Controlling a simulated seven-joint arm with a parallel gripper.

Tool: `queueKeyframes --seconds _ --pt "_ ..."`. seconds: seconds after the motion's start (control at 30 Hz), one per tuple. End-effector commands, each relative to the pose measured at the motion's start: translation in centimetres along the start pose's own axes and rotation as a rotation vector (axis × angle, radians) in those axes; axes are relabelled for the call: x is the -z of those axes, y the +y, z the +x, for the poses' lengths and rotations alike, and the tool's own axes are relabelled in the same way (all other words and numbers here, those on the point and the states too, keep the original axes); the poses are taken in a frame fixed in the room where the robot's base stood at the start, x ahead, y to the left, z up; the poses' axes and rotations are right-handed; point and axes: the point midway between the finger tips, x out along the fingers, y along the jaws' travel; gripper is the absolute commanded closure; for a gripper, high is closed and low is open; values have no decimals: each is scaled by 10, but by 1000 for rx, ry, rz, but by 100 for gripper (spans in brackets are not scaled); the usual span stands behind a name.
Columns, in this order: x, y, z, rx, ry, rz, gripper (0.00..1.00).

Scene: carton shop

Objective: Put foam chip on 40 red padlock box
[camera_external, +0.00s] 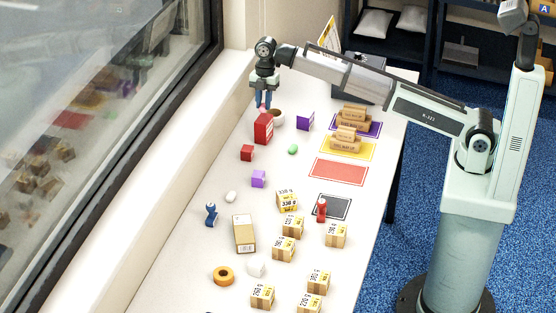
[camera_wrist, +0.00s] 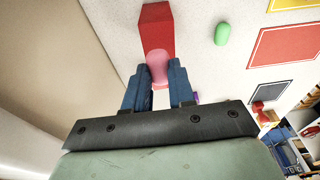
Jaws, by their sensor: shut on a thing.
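My gripper (camera_external: 263,103) is at the far end of the table, pointing down with its blue fingers shut on a pink foam chip (camera_wrist: 158,68). The larger red box (camera_external: 264,132) stands just below the fingers; it also shows in the wrist view (camera_wrist: 155,28), just beyond the chip. I cannot tell whether the chip touches the box. No padlock mark or number on it is readable. A smaller red box (camera_external: 247,153) lies nearer the camera. A green foam chip (camera_external: 293,150) lies to the right, also in the wrist view (camera_wrist: 222,34).
A brown round thing (camera_external: 278,117) sits close behind the red box. A purple box (camera_external: 304,120) is to its right. Brown cartons stand on the purple and yellow mats; the red mat (camera_external: 338,170) is bare. Several labelled cartons fill the near table. The window wall is at left.

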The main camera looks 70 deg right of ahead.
Motion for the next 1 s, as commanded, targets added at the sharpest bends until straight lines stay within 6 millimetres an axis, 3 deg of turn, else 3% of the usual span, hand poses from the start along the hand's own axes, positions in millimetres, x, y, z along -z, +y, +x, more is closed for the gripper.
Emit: queueKeyframes --seconds 0.23,0.67,0.7,0.93,1.0 --pt "-4 -1 29 1 0 0 100" --pt "-5 0 34 1 0 1 100" --pt "-5 0 33 1 0 1 72" --pt "-5 0 33 1 0 1 50" --pt "-5 0 33 1 0 1 50"
